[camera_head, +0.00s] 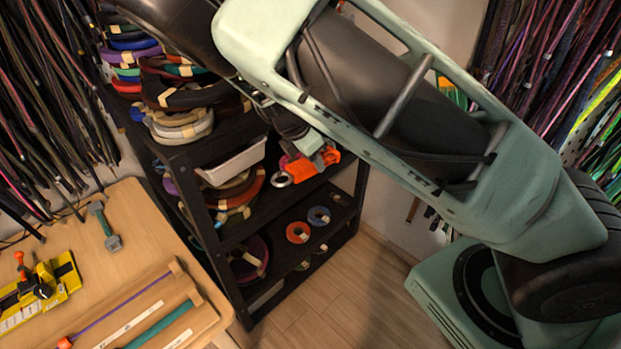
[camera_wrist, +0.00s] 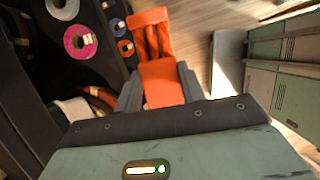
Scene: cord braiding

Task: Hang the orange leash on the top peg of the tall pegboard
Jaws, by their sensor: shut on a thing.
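My gripper (camera_wrist: 162,88) is shut on the orange leash (camera_wrist: 152,38), which shows as a bright orange folded bundle between the two grey fingers in the wrist view. In the head view the orange leash (camera_head: 318,163) is held in front of the dark shelf, with my gripper (camera_head: 318,158) partly hidden behind my arm.
The black shelf (camera_head: 235,243) holds coiled cords, a white tray (camera_head: 232,163) and several rolls, close to my gripper. A wooden workbench (camera_head: 138,225) with a yellow tool (camera_head: 40,290) is at the left. Bare wood floor (camera_head: 345,290) lies below. Grey-green cabinets (camera_wrist: 275,75) stand right in the wrist view.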

